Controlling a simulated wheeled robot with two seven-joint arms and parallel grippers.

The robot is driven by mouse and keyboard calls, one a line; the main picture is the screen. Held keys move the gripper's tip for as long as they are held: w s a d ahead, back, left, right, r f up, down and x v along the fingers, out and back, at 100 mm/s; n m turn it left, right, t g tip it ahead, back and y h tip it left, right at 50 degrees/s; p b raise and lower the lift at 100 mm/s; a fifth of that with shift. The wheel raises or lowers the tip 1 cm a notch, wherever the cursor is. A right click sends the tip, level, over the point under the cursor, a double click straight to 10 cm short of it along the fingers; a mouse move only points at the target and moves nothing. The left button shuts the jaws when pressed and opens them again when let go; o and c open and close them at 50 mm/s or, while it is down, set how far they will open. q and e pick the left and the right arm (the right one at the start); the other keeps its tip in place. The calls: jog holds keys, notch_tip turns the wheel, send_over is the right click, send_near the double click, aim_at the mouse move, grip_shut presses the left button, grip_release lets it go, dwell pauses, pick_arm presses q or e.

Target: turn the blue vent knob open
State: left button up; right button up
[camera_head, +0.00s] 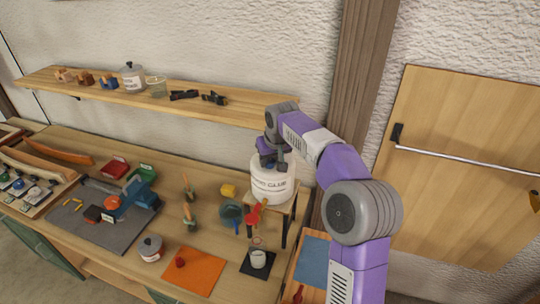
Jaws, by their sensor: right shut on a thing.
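A large white tub (271,184) with dark lettering and a red tap low on its front stands on a small wooden stand at the back right of the bench. My right gripper (271,155) points down onto the top of the tub, its arm reaching in from the right. It is shut on the blue vent knob, which shows only as a small dark-blue patch (265,160) at the fingers. The gripper hides most of the knob, so I cannot tell how far it is turned. My left gripper is not in view.
A white cup (258,259) stands on a dark mat below the red tap (253,217). An orange mat (194,271), a lidded pot (151,248) and several tools lie on the bench to the left. A wall shelf (165,98) runs behind, left of my gripper.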

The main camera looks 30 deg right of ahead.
jog(key=shift+r+n, duration=0.1)
jog(key=shift+n, duration=0.4)
jog(key=o, duration=1.1)
jog(key=shift+c, duration=0.2)
jog(key=v, duration=0.7)
jog(key=shift+r+p, duration=0.2)
jog(key=shift+p, duration=0.2)
jog(key=shift+s+d, duration=0.15)
